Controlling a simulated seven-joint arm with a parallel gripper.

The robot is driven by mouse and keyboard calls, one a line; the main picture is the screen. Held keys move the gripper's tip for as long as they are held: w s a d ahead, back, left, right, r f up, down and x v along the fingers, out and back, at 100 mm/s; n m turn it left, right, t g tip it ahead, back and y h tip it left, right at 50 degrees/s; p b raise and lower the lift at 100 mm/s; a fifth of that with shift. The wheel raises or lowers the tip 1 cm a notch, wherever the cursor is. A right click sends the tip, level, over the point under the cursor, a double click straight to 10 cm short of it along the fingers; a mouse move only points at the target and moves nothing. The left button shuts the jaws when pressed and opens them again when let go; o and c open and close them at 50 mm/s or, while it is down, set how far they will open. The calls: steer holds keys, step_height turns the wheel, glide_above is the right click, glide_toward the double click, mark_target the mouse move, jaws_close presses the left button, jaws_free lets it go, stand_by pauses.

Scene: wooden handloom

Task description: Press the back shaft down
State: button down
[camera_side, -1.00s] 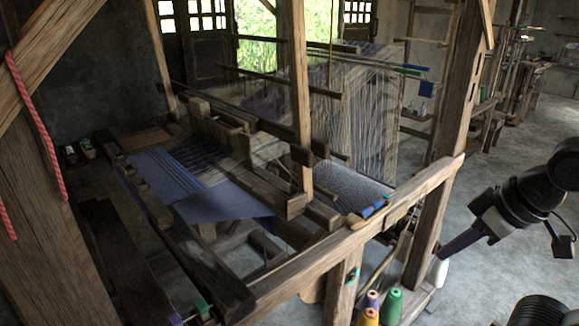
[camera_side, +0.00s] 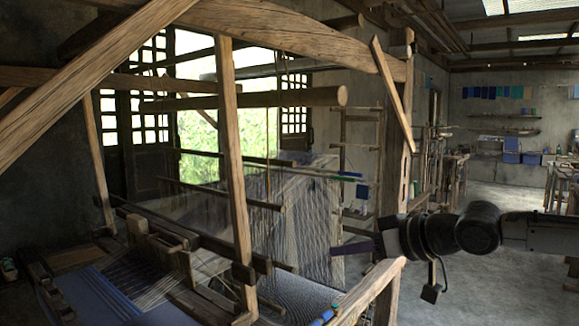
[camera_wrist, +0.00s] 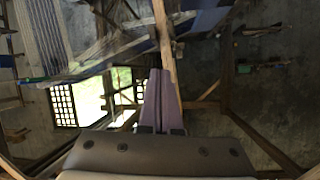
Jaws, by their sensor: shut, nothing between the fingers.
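The wooden handloom (camera_side: 228,150) fills the left and middle of the side view. Fine pale heddles or threads (camera_side: 318,225) hang below thin horizontal bars. One bar (camera_side: 222,193) is plain wood, and another bar behind it carries a green piece (camera_side: 342,179) and a blue tag (camera_side: 362,192) at its right end. I cannot tell for sure which bar is the back shaft. My gripper (camera_side: 350,249), with purple fingers, is shut and empty. It points left beside the right post, apart from the bars and lower than the tag. In the wrist view the fingers (camera_wrist: 158,72) lie together.
A thick right post (camera_side: 393,150) and a sloping front rail (camera_side: 365,290) stand close to my gripper. A heavy round beam (camera_side: 250,98) crosses above the bars. Blue woven cloth (camera_side: 85,297) lies at lower left. Open floor (camera_side: 500,240) lies to the right.

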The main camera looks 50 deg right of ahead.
steer(key=w+d+r+n+t+y, duration=0.1)
steer(key=w+d+r+t, duration=0.4)
steer(key=w+r, duration=0.5)
steer(key=w+d+r+t+y, duration=0.1)
steer(key=w+d+r+t, duration=0.3)
steer(key=w+r, duration=0.6)
steer(key=w+d+f+h, duration=0.1)
steer(key=d+f, duration=0.2)
steer(key=d, duration=0.4)
steer(key=w+d+f+m, duration=0.1)
steer(key=d+f, duration=0.2)
steer(key=d, duration=0.4)
steer(key=w+d+f+h, duration=0.1)
steer(key=d+f, duration=0.3)
steer(key=d, duration=0.4)
steer(key=a+x, duration=0.1)
steer(key=x, duration=0.9)
steer(key=shift+w+a+f, duration=0.1)
steer(key=shift+f, duration=0.9)
steer(key=shift+a+f, duration=0.15)
steer(key=shift+f, duration=0.85)
